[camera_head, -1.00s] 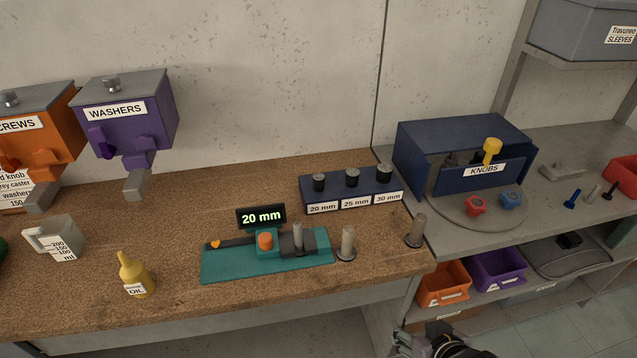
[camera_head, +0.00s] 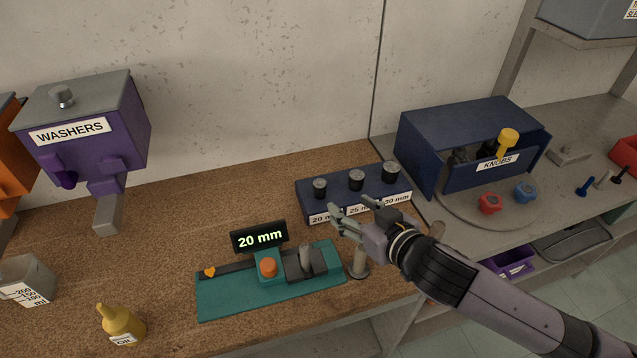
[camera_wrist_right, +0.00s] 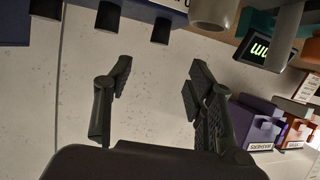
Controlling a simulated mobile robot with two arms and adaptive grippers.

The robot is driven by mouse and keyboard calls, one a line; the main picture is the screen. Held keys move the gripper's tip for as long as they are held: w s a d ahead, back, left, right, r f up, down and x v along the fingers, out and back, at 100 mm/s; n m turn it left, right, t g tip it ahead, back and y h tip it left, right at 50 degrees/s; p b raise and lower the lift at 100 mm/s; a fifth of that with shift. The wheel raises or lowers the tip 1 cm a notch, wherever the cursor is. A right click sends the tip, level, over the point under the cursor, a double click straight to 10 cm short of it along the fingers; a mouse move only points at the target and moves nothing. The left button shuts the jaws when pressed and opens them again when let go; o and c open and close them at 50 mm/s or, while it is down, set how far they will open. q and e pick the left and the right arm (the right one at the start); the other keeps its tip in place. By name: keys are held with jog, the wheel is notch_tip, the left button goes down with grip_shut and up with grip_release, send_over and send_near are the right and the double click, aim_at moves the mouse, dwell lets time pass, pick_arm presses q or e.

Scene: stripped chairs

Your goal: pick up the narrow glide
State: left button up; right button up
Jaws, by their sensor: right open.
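Several things could be the narrow glide, and I cannot tell which is meant. One grey stem (camera_head: 305,258) stands in the gauge (camera_head: 210,305), whose display (camera_head: 259,237) reads 20 mm. A second grey stem with a round foot (camera_head: 360,264) stands just right of the gauge. A third (camera_head: 437,230) is mostly hidden behind my right arm. Three dark-capped pieces sit in the blue rack (camera_head: 310,199), labelled 20, 25 and 30 mm. My right gripper (camera_head: 354,210) is open and empty, above the bench between rack and gauge; its spread fingers show in the wrist view (camera_wrist_right: 158,85).
A yellow oil bottle (camera_head: 122,324) and a measuring jug (camera_head: 28,282) stand at left, below the purple washers dispenser (camera_head: 85,135). The blue knobs box (camera_head: 465,135) stands at right, with a red knob (camera_head: 490,203) and a blue knob (camera_head: 525,191) before it.

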aim_at(323, 188)
jog(key=p+x, duration=0.1)
jog(key=x, duration=0.8)
jog(key=shift+w+a, duration=0.1)
jog(key=shift+w, duration=0.05)
jog(key=x, duration=0.4)
jog(key=shift+w+a+f+p, duration=0.1)
jog(key=shift+w+p, duration=0.05)
jog(key=shift+p, duration=0.15)
jog(key=shift+w+a+f, duration=0.2)
jog(key=shift+w, duration=0.1)
pick_arm(q)
jog(key=shift+s+d+r, duration=0.15)
jog(key=shift+s+r, duration=0.05)
jog(key=shift+r, duration=0.25)
jog(key=shift+s+d+r, duration=0.15)
jog(key=shift+r, duration=0.25)
pick_arm(e)
jog(key=shift+c, duration=0.2)
pick_arm(q)
jog(key=shift+w+d, duration=0.1)
jog(key=shift+w, duration=0.15)
pick_arm(e)
jog(key=c, duration=1.1)
jog(key=shift+o, duration=0.2)
jog(key=shift+r, duration=0.1)
